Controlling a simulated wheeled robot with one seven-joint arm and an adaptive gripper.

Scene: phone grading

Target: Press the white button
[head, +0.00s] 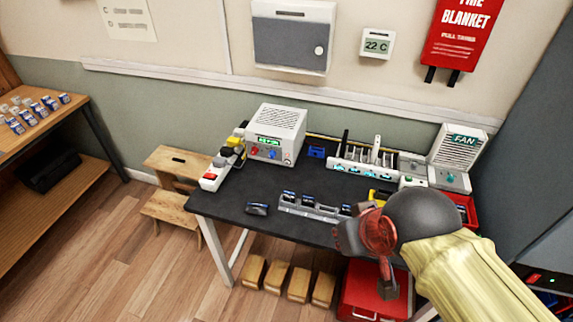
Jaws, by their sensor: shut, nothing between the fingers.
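My gripper (350,240) is in front of the dark workbench (240,195), over its front edge at the right. It is shut and I see nothing in it. A round white knob or button (319,50) sits on the grey wall panel (290,38), well above and behind my gripper. A small white box (412,181) with a green mark stands at the bench's right end, beside the fan's base (449,178). I cannot tell whether a white button is on it. My gripper and wrist hide part of the bench's front right.
A power supply (275,133) and a red-switched power strip (213,174) stand at the bench's left. A phone rack (310,208) lies near the front edge. The fan (458,147) and a red bin (465,204) are at the right. A stool (172,185) stands left.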

